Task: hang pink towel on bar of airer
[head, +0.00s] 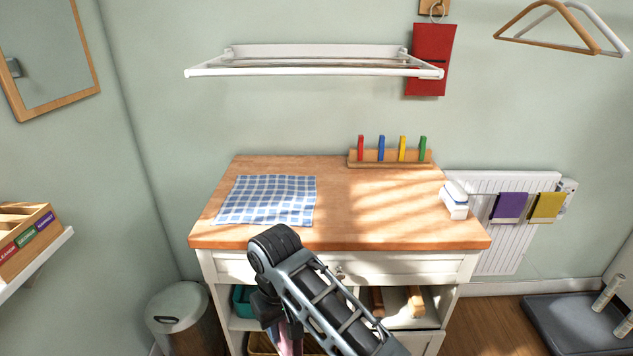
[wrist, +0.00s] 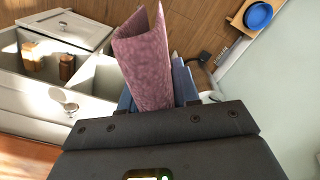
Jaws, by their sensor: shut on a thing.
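The pink towel (wrist: 148,62) hangs folded from my gripper (wrist: 160,98), which is shut on it, in the wrist view. In the head view a small part of the towel (head: 285,342) shows below my wrist, in front of the cabinet and under the level of its top. My gripper's fingers are mostly hidden there by my arm. The white airer (head: 315,70) is fixed to the wall above the cabinet, sticking out, with its front bar running left to right. The bars I can see hold no towel. My gripper is well below the airer and apart from it.
The wooden cabinet top (head: 340,225) carries a blue checked cloth (head: 268,200), a peg rack (head: 390,158) and a white box (head: 454,201). A red cloth (head: 432,60) hangs by the airer's right end. Purple (head: 509,206) and yellow (head: 547,206) cloths hang at the radiator.

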